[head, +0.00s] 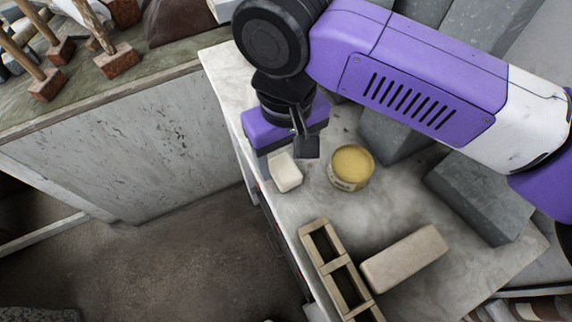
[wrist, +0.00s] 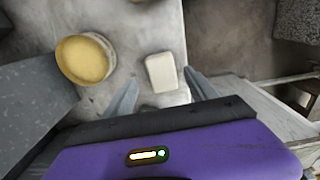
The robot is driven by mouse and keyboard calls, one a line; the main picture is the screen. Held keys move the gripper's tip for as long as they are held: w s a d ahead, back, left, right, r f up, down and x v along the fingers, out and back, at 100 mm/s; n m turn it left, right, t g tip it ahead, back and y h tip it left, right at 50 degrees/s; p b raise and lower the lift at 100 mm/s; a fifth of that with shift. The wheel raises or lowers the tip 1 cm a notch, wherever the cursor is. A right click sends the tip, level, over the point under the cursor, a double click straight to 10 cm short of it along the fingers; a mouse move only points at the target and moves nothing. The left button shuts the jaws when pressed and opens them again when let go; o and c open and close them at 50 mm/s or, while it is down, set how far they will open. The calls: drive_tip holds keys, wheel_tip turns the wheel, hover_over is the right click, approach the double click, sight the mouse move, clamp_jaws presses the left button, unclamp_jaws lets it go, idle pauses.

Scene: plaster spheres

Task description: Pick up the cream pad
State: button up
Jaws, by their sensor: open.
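The cream pad (head: 285,172) is a small pale block with rounded edges. It lies on the light stone tabletop (head: 385,215) near its left edge. In the wrist view the cream pad (wrist: 161,72) lies ahead of the fingers, near the edge of the top. My gripper (head: 283,150) is above and just behind the pad in the head view. In the wrist view my gripper (wrist: 164,94) is open, with its two grey fingers spread to either side of the pad's near end. Nothing is held between them. Whether the fingertips are level with the pad I cannot tell.
A round tub with a yellow top (head: 351,167) stands close to the right of the pad. A beige block (head: 404,258) and a wooden frame (head: 336,270) lie towards the front. Grey stone blocks (head: 480,197) stand at the right. The floor drops away at the left.

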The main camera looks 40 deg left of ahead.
sight(284, 168)
drive_tip(key=shift+s+f, duration=0.2)
drive_tip(key=shift+f, duration=1.5)
drive_tip(key=c, duration=1.4)
drive_tip(key=shift+r, duration=0.15)
wheel_tip(284, 168, up, 20)
drive_tip(key=shift+f+b, duration=0.1)
drive_tip(key=shift+b, duration=0.65)
drive_tip(key=o, duration=0.5)
clamp_jaws()
